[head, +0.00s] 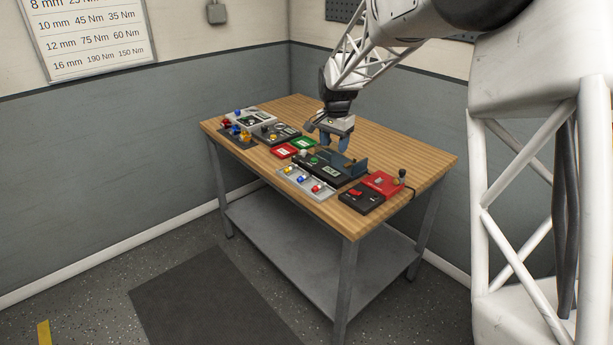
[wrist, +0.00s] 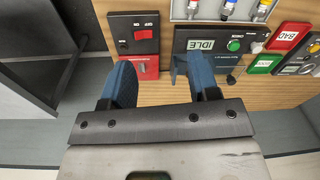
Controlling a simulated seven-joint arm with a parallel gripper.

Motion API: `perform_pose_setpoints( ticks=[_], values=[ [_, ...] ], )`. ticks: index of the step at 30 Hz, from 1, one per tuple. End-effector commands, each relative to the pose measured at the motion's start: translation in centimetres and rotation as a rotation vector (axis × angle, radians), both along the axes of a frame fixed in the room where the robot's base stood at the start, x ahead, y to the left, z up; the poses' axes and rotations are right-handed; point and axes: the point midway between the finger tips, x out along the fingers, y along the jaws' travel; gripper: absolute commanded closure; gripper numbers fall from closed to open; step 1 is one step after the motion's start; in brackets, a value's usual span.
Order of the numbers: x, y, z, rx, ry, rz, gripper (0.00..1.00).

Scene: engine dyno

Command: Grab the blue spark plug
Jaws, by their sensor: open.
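The blue spark plug (head: 301,179) stands in the middle of a light grey plate (head: 325,194) at the table's front edge, between a yellow and a red plug. In the wrist view the blue plug (wrist: 228,9) is at the top edge, partly cut off. My gripper (head: 334,143) is open and empty. It hangs above the table, behind the plate and over the back of the dark tester box. In the wrist view its two blue fingers (wrist: 162,77) point up the picture, apart, with wood and the edge of a red part between them.
The dark tester (head: 328,170) with a display reading IDLE lies between my gripper and the plug plate. A red and black switch box (head: 361,198) is to the right. Red BAD (head: 284,151) and green (head: 303,143) trays are left. More coloured parts (head: 236,133) stand far left.

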Motion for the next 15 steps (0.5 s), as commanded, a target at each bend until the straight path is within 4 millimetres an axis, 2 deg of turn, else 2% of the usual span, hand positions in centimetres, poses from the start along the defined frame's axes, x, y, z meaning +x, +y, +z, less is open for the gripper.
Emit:
perform_pose_setpoints(
  ticks=[3,15],
  values=[
    [2.7,1.6,-2.1,0.0,0.012,-0.031,0.45],
    [10.2,7.0,-9.2,-0.001,0.045,-0.141,0.45]
  ],
)
